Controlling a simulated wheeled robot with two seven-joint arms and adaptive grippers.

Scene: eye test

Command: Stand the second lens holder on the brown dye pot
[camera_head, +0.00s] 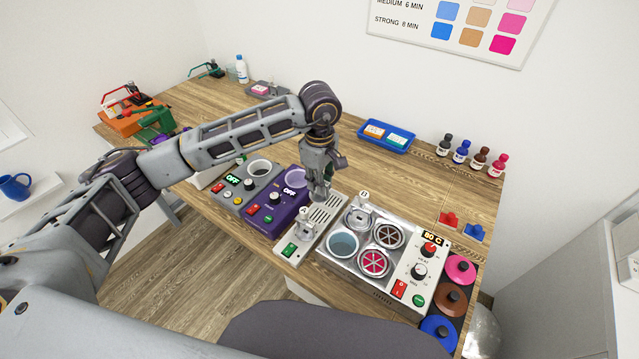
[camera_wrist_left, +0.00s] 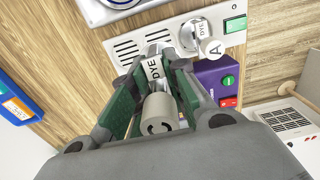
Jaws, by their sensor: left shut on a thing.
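My left gripper (camera_head: 321,188) is shut on a grey lens holder with a DYE label (camera_wrist_left: 155,69) and a round knob between the fingers. It is over the slotted white stand (camera_head: 325,216); I cannot tell whether the holder touches it. Another lens holder, tagged A (camera_head: 305,228), stands on that stand and shows in the wrist view (camera_wrist_left: 197,35). A holder tagged B (camera_head: 361,217) stands at the back left of the dye bath. The brown dye pot (camera_head: 388,236) is right of it, with a spoked insert on top. My right gripper is not in view.
The bath also has a blue pot (camera_head: 343,243), a pink pot (camera_head: 374,263) and a control panel (camera_head: 421,268). Pink, brown and blue lids (camera_head: 452,298) lie at its right. A purple unit (camera_head: 278,208) is left of the stand. Dye bottles (camera_head: 472,155) stand behind.

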